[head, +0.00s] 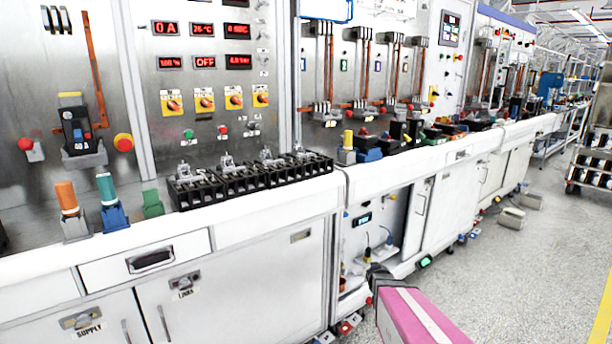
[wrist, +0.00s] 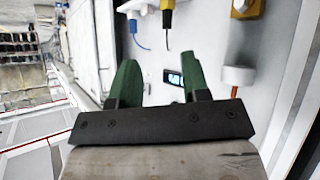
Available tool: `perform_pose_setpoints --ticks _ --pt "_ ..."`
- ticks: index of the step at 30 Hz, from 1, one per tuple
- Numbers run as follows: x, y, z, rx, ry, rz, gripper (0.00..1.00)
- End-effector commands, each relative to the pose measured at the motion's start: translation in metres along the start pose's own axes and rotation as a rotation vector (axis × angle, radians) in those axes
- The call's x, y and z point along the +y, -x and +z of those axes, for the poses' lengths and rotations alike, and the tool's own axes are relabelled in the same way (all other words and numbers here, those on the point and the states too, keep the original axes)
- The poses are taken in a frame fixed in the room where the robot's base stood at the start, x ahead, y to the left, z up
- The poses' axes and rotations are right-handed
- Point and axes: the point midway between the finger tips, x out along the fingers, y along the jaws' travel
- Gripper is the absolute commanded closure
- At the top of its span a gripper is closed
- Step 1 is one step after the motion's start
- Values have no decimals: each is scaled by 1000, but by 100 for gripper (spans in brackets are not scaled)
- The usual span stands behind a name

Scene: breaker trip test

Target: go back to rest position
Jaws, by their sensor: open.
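My gripper (wrist: 158,68) shows in the wrist view with its two green fingers apart and nothing between them. It points toward the inside of an open compartment (wrist: 217,50) in the bench's lower front. A small lit display (wrist: 173,77) shows on the wall beyond the fingers. A yellow plug (wrist: 167,17) with a dark lead is beyond the fingertips, apart from them. In the head view the open compartment (head: 402,215) is right of centre, with the small display (head: 363,219) inside. The fingers cannot be made out in the head view.
The white bench (head: 230,270) runs along the left with closed cabinet doors. A row of black breaker blocks (head: 250,180) stands on top. Grey floor (head: 520,260) is open to the right, with a small box (head: 511,218) near the bench. A rack (head: 592,160) stands far right.

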Motion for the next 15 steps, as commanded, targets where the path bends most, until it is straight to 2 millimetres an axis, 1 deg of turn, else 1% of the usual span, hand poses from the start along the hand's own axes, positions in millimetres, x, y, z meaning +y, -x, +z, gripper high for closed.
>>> perform_pose_setpoints --ticks 1,5,8,12,15 --pt "-1 23 2 -64 -8 15 57" --pt "-8 66 17 -260 -23 30 57" --pt "-17 104 29 -414 -30 14 57" --pt "-35 163 46 -626 -28 -45 57" --pt "-47 200 55 -752 -19 -101 57"
